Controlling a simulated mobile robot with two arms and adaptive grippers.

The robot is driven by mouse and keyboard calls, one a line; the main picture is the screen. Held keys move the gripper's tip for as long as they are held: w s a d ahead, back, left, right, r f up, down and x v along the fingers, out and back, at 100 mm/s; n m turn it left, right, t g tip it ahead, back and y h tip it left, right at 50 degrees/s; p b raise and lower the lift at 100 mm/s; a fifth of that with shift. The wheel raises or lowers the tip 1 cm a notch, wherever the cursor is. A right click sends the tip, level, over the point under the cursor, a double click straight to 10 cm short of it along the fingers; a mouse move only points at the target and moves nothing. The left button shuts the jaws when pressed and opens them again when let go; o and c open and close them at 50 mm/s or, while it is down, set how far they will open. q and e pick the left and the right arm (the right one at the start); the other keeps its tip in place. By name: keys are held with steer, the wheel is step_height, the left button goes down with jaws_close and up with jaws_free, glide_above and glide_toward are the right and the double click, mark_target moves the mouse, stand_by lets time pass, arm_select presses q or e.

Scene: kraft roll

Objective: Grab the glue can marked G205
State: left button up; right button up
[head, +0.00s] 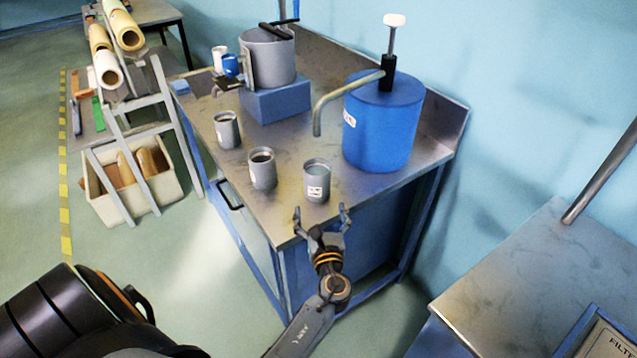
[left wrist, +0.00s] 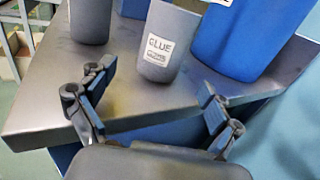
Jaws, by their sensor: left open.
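Three grey cans stand upright on the metal bench: a front one (head: 317,184), a middle one (head: 262,170) and a back left one (head: 227,131). The front can shows in the left wrist view (left wrist: 165,42) with a white label reading GLUE; the smaller line below is too blurred to read, so I cannot confirm G205. My left gripper (head: 321,209) is open and empty at the bench's front edge, just short of the front can. In the left wrist view, its fingers (left wrist: 156,79) are spread with the can beyond them, apart from it. My right gripper is out of view.
A big blue pump container (head: 382,130) stands close right of the front can, its curved spout (head: 318,118) hanging behind it. A grey pot (head: 268,58) sits on a blue block (head: 275,100) behind. Another metal table (head: 500,280) is at right.

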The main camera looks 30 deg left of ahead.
mark_target(319, 194)
arm_select(q)
steer(key=shift+w+a, duration=0.4)
steer(key=shift+w, duration=0.2)
steer(key=shift+w+a, duration=0.35)
steer(key=x, duration=0.1)
steer(key=p+x, duration=0.1)
steer(key=x, duration=0.2)
steer(key=shift+w+r, duration=0.25)
steer(key=shift+r, duration=0.15)
steer(key=shift+w+a+f, duration=0.1)
steer(key=shift+w+a, duration=0.15)
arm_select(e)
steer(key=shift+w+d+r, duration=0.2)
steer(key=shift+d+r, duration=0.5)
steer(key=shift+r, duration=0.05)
arm_select(q)
steer(key=shift+c, duration=0.2)
steer(key=c, duration=1.5)
steer(key=shift+c, duration=0.9)
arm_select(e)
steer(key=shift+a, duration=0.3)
